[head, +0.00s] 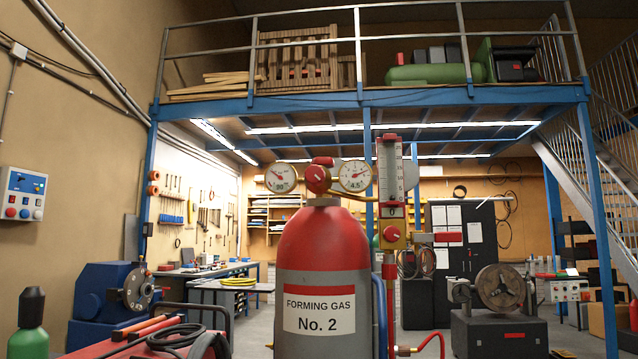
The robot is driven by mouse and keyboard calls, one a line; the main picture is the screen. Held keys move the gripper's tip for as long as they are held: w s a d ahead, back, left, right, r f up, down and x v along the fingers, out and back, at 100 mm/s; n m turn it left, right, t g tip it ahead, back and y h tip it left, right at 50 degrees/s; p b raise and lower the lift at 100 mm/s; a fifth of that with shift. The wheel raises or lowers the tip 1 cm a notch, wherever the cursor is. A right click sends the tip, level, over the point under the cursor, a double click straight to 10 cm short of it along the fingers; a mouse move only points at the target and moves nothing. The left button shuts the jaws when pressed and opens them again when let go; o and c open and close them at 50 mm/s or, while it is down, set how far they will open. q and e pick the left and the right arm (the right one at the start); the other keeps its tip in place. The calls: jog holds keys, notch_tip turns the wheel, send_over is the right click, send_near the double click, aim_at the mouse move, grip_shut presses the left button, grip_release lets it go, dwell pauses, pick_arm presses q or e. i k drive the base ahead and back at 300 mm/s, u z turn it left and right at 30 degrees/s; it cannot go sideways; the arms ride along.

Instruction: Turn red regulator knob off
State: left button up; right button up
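A gas cylinder (322,253) with a red top and grey body stands upright in the middle, labelled "FORMING GAS No. 2". The red regulator knob (317,179) sits on top of it between two round gauges, the left gauge (281,178) and the right gauge (355,175). A second red knob (391,234) sits on a brass block below a clear flow tube (390,165), right of the cylinder. Neither of my grippers is in view, and nothing touches the knobs.
A red cart top (125,343) with black hoses is at lower left. A green bottle (28,325) stands at the far left edge. A grey machine (499,300) with a round chuck is at right. Space directly around the cylinder's top looks clear.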

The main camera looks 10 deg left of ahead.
aim_at(314, 174)
jog(key=u, duration=2.25)
jog(key=i, duration=1.1)
jog(key=z, duration=1.8)
